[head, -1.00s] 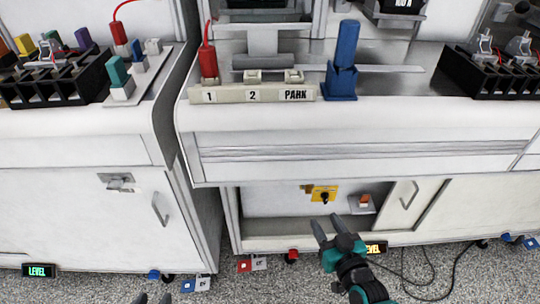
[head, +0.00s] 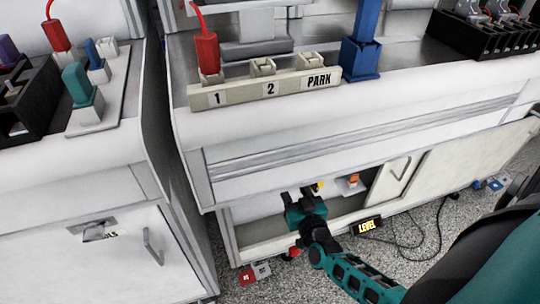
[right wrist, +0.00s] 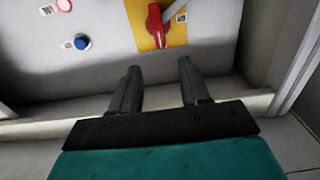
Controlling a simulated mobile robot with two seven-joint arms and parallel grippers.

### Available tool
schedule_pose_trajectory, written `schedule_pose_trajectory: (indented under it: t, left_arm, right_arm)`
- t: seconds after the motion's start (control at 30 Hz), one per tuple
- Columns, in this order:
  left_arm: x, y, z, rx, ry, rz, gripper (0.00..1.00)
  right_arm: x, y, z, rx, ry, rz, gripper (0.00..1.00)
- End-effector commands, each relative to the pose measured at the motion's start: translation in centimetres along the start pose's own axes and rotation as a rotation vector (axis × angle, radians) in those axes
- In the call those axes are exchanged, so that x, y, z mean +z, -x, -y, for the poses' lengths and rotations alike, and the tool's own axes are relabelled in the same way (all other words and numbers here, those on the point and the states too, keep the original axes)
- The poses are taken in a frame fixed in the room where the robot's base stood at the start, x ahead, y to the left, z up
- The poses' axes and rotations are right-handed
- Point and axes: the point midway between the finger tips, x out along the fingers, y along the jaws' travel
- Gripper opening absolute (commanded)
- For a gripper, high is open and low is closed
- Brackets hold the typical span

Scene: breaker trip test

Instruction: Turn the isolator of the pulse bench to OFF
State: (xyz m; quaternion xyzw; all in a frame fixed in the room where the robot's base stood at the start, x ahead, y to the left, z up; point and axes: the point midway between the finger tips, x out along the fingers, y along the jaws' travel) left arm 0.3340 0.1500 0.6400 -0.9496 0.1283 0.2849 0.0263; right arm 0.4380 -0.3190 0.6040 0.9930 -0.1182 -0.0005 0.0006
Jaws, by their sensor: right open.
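The isolator shows in the right wrist view as a red handle (right wrist: 155,26) on a yellow plate (right wrist: 145,38) at the top. The handle stands roughly upright in that picture; no position marking is readable. In the head view only a bit of the yellow plate (head: 320,186) shows, inside the open recess under the bench (head: 350,105); my gripper hides the rest. My right gripper (head: 299,193) is at the recess. Its fingers (right wrist: 158,68) are spread and empty, pointing toward the isolator, with a gap between fingertips and handle. My left gripper is out of view.

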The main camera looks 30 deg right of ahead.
Motion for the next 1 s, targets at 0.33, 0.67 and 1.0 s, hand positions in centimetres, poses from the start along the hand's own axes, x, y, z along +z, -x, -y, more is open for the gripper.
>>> schedule_pose_trajectory:
  t: [0.33, 0.67, 1.0]
  left_arm:
    - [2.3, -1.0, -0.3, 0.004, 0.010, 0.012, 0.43]
    - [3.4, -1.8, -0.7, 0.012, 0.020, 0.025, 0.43]
    - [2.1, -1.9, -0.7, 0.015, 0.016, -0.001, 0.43]
  right_arm:
    - [0.1, -6.2, 0.0, 0.000, 0.000, -0.005, 0.46]
    - [0.1, -11.5, 0.1, -0.001, 0.000, -0.001, 0.46]
    - [-0.1, -12.6, 0.0, -0.001, 0.000, 0.000, 0.46]
